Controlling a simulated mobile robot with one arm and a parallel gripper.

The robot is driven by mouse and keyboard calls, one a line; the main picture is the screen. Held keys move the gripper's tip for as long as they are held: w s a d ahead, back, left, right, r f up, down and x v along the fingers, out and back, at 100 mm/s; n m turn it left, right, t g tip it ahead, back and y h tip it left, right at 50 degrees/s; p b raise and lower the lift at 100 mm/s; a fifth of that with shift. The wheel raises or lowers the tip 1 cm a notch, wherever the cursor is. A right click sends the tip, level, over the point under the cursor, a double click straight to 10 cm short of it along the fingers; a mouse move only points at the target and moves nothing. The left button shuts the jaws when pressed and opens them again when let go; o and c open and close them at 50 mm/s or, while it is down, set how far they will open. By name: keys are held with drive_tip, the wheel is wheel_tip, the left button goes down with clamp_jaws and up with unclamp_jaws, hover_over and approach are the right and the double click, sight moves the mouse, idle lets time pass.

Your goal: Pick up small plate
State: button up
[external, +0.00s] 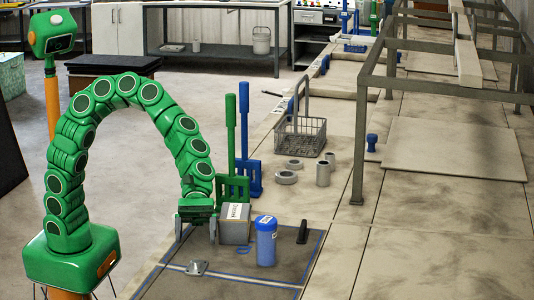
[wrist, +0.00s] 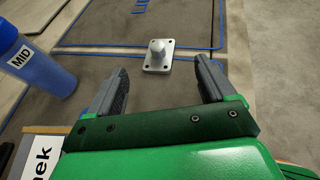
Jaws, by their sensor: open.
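The small plate (external: 197,269) is a flat grey metal piece lying on the dark mat (external: 160,284) near the front edge. In the wrist view the small plate (wrist: 158,66) has a short rounded knob in its middle and holes at its corners. My gripper (external: 196,236) hangs pointing down above the mat, behind the plate and apart from it. In the wrist view my gripper (wrist: 161,85) is open and empty, with the plate beyond and between the fingertips.
A blue bottle (external: 266,244), labelled MID in the wrist view (wrist: 38,72), stands right of the plate. A grey box (external: 235,226) stands close beside my gripper. Green and blue racks (external: 233,190), a wire basket (external: 300,140) and grey rings (external: 286,177) are farther back.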

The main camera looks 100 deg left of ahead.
sight(196, 260)
drive_tip(key=shift+w, duration=0.2)
drive_tip(key=shift+x, duration=3.9)
drive_tip(key=shift+a+f, duration=0.1)
drive_tip(key=shift+f, duration=0.05)
drive_tip(key=shift+c, duration=0.4)
drive_tip(key=c, duration=1.1)
